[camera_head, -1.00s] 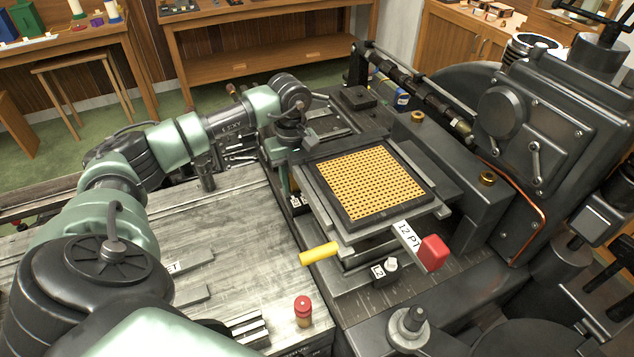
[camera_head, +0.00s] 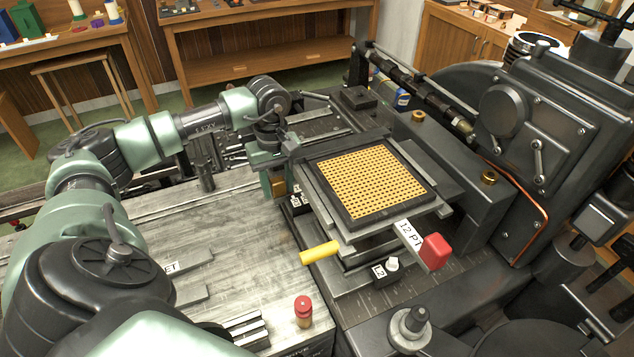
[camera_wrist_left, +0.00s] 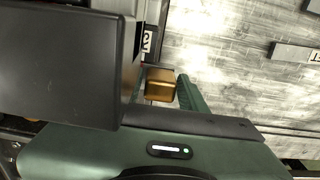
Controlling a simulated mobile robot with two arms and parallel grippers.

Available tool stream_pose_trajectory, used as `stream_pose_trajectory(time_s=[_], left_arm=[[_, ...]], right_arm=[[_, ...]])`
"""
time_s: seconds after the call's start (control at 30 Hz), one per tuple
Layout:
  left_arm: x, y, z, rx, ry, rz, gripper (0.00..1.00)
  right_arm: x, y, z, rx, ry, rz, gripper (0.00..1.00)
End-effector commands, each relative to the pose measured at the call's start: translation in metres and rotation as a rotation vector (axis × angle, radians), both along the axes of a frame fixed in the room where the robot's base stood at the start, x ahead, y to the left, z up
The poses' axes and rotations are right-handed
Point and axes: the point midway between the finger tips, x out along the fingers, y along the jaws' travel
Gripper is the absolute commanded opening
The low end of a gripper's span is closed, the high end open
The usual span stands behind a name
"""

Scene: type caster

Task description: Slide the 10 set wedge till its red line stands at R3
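My left gripper (camera_head: 277,188) points down at the left side of the machine, beside the matrix case. A brass-coloured block (camera_wrist_left: 160,86) shows beside its green finger in the left wrist view, and at the gripper in the head view. I cannot tell whether the fingers touch it; the other finger is hidden. A small white label (camera_head: 296,200) is near the gripper, too small to read surely. No red line can be made out, and I cannot tell surely which part is the 10 set wedge. My right gripper is out of view.
A bar labelled "ET" (camera_head: 171,267), partly hidden by my arm, lies on the grey bench (camera_head: 240,225). The gold-dotted matrix case (camera_head: 372,182), red-ended "12 PT" bar (camera_head: 434,251), yellow handle (camera_head: 320,253), "L2" label (camera_head: 379,271) and red-topped peg (camera_head: 303,311) are nearby.

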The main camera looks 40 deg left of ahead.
Motion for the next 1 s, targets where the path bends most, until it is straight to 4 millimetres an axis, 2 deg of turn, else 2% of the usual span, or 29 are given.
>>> stream_pose_trajectory(time_s=[0.3,0.43,0.8,1.0], left_arm=[[0.000,0.000,-0.001,0.000,0.002,-0.001,0.57],[0.001,0.000,0.005,0.000,-0.001,0.000,0.57],[0.002,0.000,0.064,-0.001,-0.004,0.000,0.57],[0.001,0.000,0.077,-0.001,0.000,-0.001,0.57]], right_arm=[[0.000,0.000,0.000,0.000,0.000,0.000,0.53],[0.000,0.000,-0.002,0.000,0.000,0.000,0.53],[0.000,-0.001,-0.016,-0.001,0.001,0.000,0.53],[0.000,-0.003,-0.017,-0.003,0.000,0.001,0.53]])
